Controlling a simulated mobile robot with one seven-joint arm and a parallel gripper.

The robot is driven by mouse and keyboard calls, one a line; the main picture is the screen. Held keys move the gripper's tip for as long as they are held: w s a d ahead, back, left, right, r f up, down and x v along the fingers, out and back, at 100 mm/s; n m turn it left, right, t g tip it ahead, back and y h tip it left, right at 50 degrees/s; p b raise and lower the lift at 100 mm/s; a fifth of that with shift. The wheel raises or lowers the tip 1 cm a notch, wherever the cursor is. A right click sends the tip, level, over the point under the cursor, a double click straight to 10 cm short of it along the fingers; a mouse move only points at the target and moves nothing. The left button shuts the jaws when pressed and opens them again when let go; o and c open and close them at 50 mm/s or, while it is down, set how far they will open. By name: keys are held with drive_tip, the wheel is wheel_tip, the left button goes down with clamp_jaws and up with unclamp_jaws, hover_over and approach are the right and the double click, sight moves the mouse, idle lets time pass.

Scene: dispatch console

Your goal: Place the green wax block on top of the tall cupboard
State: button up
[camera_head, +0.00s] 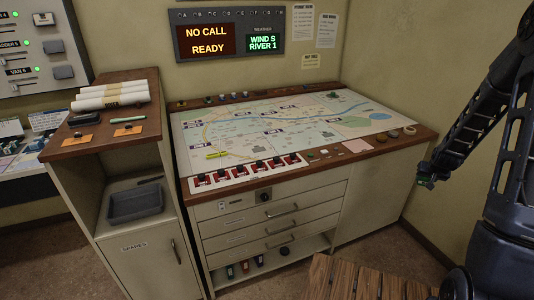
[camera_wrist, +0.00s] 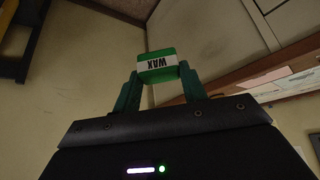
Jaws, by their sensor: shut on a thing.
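The green wax block (camera_wrist: 157,66), with a white band marked WAX, is between the fingers of my gripper (camera_wrist: 157,80) in the wrist view. The fingers are shut on it. In the head view my gripper (camera_head: 427,180) hangs at the right, beside the map console's right end, and only a small green bit of the block shows. The tall cupboard (camera_head: 149,115) stands at the left with a brown wooden top. My gripper is far to the right of it, across the console.
A grey tray (camera_head: 135,202) sits in the niche below. The map console (camera_head: 260,130) lies between cupboard and gripper. A wooden slatted surface (camera_head: 365,280) is in front.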

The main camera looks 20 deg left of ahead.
sight(425, 180)
wheel_tip(425, 180, up, 24)
drive_tip(key=w+a+r+n+y, duration=0.15)
drive_tip(key=w+a, duration=0.25)
drive_tip(key=a, duration=0.9)
drive_tip(key=w+a+n, duration=0.2)
drive_tip(key=w+a, duration=0.2)
drive_tip(key=a, duration=0.9)
drive_tip(key=w+a+n+y, duration=0.1)
drive_tip(key=w+a, duration=0.3)
drive_tip(key=a, duration=1)
drive_tip(key=s+a+f+n+g+y, duration=0.15)
drive_tip(key=s+a, duration=0.45)
drive_tip(key=a, duration=0.8)
drive_tip(key=s+a+n, duration=0.2)
drive_tip(key=s+a, duration=0.4)
drive_tip(key=a, duration=0.9)
drive_tip(key=s+a+f+n+g+y, duration=0.1)
drive_tip(key=s+a, duration=0.5)
drive_tip(key=a, duration=0.8)
drive_tip(key=shift+t, duration=0.25)
drive_tip(key=f, duration=2.4)
drive_tip(key=shift+s+a+f, duration=0.25)
drive_tip(key=shift+a+f, duration=0.1)
